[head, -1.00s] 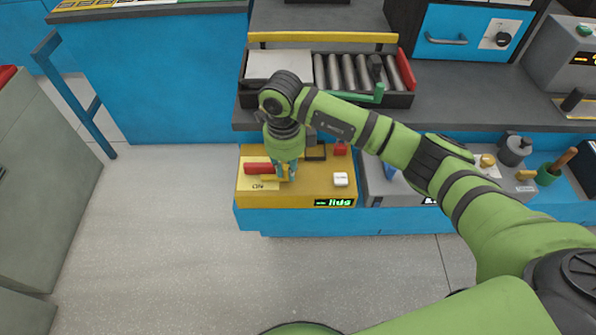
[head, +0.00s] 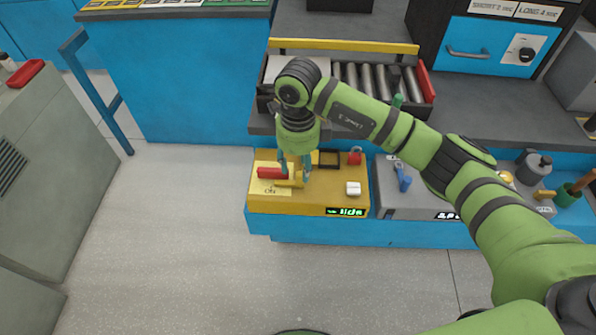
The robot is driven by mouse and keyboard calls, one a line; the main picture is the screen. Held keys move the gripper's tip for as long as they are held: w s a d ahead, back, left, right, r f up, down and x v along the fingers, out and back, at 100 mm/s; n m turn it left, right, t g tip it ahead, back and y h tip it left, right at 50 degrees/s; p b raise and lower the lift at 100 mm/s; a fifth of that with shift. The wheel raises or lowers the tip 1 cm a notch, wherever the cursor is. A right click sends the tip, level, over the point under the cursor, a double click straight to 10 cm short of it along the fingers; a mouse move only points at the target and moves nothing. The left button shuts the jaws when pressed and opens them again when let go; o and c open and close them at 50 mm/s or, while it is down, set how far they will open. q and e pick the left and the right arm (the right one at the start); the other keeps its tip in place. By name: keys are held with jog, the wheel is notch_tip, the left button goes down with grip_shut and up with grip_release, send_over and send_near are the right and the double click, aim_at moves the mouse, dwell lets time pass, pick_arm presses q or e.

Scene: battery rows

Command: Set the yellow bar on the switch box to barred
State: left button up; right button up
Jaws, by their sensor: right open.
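The switch box is the yellow box (head: 325,196) on the low blue ledge. It carries a red handle (head: 270,173), a plate marked ON, a white button (head: 353,188) and a green lit display. The small yellow bar (head: 289,184) lies by the red handle, above the ON plate. My right gripper (head: 295,178) points down over the box, open, with its fingertips at the bar. The fingers hide part of the bar, so I cannot tell whether they touch it or exactly how it is set. My left gripper is out of view.
A red padlock (head: 355,156) and a black frame (head: 329,159) sit at the box's back edge. A grey box (head: 430,206) with a blue lever stands to the right. A roller tray (head: 351,84) is behind. The floor (head: 170,240) in front is clear.

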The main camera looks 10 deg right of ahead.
notch_tip(320, 180, up, 8)
jog(key=shift+r, duration=0.1)
dwell(0.5)
